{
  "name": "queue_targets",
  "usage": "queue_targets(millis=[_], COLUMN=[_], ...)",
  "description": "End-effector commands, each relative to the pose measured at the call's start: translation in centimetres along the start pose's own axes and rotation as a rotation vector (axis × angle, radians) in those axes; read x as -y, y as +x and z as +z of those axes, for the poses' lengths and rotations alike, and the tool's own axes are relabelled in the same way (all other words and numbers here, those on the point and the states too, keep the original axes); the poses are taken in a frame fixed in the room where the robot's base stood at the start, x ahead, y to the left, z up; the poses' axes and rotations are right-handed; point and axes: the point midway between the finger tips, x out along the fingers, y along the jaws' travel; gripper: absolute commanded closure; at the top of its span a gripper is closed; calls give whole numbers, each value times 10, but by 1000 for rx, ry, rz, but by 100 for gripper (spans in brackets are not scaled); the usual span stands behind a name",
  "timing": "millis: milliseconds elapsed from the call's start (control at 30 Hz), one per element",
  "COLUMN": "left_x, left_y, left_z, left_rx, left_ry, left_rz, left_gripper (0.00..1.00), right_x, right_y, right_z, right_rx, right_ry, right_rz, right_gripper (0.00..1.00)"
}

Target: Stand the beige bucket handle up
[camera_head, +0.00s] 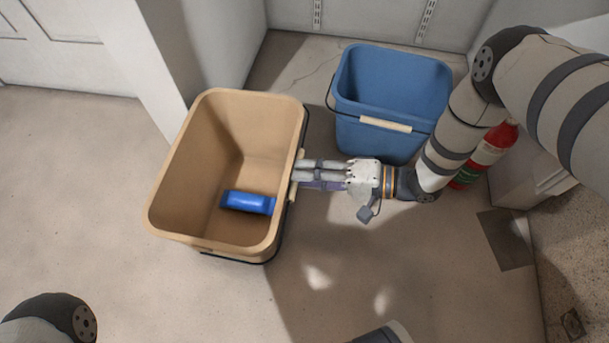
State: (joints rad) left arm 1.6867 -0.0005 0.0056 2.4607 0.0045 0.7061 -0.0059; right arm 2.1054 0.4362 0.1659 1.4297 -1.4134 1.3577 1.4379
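The beige bucket (181,166) stands on the floor at centre left, its opening facing up toward me. Its dark wire handle (283,222) hangs down along the right side, with a pale grip (294,182) against the wall. My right gripper (299,172) reaches in from the right, its fingertips at the handle's grip beside the bucket's right wall. The fingers look close together, but I cannot tell if they are closed around the grip. My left gripper is out of view; only a piece of my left arm shows at the bottom left.
A blue object (247,202) lies inside the beige bucket. A blue bucket (391,85) with its handle down stands behind my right gripper. White walls close off the back. Floor at left is clear.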

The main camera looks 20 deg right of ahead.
Motion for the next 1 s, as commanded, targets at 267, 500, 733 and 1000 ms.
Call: queue_targets(millis=[267, 500, 733, 1000], left_x=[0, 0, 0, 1], left_y=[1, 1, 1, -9], left_z=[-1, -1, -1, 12], left_rx=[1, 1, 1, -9], left_ry=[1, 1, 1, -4], left_rz=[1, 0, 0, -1], left_gripper=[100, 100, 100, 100], right_x=[0, 0, 0, 16], right_y=[10, 9, 9, 5], right_z=[0, 0, 0, 3], right_rx=[-1, -1, -1, 0], right_ry=[0, 0, 0, -2], right_rz=[1, 1, 2, 65], right_gripper=[66, 100, 100, 100])
